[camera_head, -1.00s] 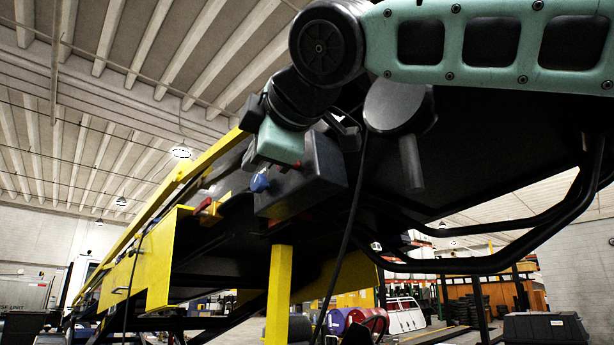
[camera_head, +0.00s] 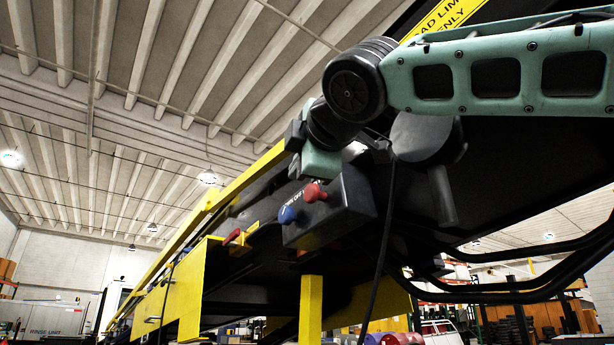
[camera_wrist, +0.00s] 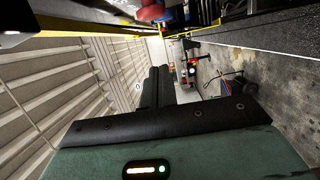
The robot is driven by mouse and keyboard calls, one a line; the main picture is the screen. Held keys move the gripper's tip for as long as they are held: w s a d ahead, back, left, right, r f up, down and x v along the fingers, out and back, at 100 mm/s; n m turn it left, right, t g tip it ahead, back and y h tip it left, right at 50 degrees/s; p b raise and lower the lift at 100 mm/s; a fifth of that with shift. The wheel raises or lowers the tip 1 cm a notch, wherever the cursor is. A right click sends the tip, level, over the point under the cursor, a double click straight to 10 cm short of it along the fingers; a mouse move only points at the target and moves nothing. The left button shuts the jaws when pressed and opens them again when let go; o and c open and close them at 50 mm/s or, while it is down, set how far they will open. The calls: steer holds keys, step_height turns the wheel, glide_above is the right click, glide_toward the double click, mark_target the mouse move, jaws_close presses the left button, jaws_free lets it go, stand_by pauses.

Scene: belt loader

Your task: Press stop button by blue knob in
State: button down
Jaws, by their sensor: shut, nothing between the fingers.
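A dark grey control box (camera_head: 335,208) hangs under the conveyor's side in the head view. A blue knob (camera_head: 289,214) sticks out of its face, and a red mushroom-shaped button (camera_head: 314,193) sits just up and right of it. In the head view my green wrist is just above the box, and the fingertips are hard to make out.
Another red knob (camera_head: 232,236) sits on the yellow frame left of the box. A yellow post (camera_head: 311,305) stands below the box, and a black cable (camera_head: 382,260) hangs to its right. Black bent tubes (camera_head: 520,290) run at the lower right.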

steer(key=w+d+p, duration=0.1)
steer(key=w+p, duration=0.3)
steer(key=w, duration=0.3)
steer(key=shift+d, duration=0.3)
steer(key=shift+w+d, duration=0.65)
steer(key=shift+d, duration=0.25)
step_height(320, 180, up, 10)
steer(key=p, duration=0.4)
glide_above(315, 188)
steer(key=shift+s+a, duration=0.1)
steer(key=shift+s, duration=0.25)
